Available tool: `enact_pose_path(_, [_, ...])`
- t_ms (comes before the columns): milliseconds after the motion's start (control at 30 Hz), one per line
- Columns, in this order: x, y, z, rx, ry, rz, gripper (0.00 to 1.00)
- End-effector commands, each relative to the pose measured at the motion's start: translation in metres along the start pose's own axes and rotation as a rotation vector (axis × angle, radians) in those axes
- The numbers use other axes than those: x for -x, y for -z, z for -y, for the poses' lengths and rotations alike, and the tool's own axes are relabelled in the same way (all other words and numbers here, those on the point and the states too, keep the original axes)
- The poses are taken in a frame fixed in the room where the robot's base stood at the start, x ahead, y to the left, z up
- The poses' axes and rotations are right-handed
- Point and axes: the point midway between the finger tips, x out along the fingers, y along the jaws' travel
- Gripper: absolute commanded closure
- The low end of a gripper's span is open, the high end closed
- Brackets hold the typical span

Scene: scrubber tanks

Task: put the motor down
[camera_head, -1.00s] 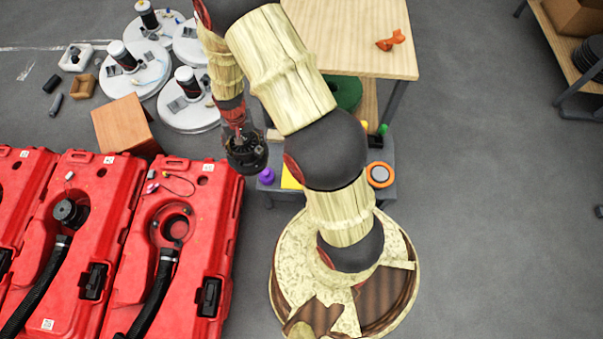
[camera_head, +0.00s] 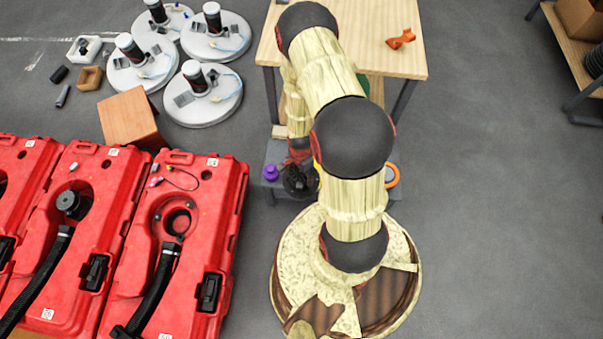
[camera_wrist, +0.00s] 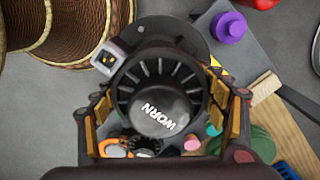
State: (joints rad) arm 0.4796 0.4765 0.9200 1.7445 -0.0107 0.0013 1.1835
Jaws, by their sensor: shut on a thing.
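My gripper (camera_wrist: 167,112) is shut on a black motor (camera_wrist: 160,88). The motor is round and finned, with a smooth cap marked "WORN", and a small grey connector block sits at its upper left. In the head view the dark motor (camera_head: 297,182) shows low beside my arm, over the grey cart shelf (camera_head: 275,155). My arm partly hides the gripper there. In the wrist view small coloured items show behind and below the motor. I cannot tell whether the motor touches the shelf.
A purple knob (camera_head: 270,172) stands just left of the motor, and an orange ring (camera_head: 391,175) lies to the right. A wooden table (camera_head: 375,45) stands behind. Red tanks (camera_head: 188,235) fill the left, one holding another black motor (camera_head: 69,202).

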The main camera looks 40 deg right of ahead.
Motion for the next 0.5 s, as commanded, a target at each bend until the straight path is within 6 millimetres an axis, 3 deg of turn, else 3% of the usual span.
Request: enact_pose_path(500, [-0.035, 0.055, 0.054, -0.001, 0.003, -0.003, 0.60])
